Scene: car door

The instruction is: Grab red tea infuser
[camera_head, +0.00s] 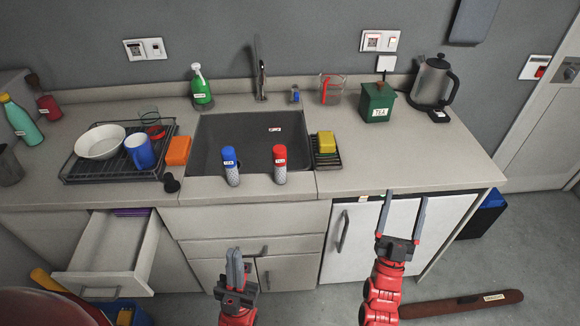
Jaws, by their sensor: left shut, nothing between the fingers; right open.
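The red tea infuser (280,160) has a red top with a small white label and a pale mesh lower part. It stands upright at the front edge of the sink. A similar blue tea infuser (230,162) stands to its left. My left gripper (235,252) is shut and empty, below and in front of the blue infuser, apart from both. My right gripper (406,196) is open and empty, in front of the counter's edge, right of and lower in the picture than the red infuser. Nothing hides the red infuser.
The sink (240,130) lies behind the infusers. A yellow sponge on a dark rack (328,160) is right of the red infuser. A dish rack (90,168) stands left. A green tea box (377,102) and kettle (432,80) stand at back right. An open drawer (108,250) juts out at lower left.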

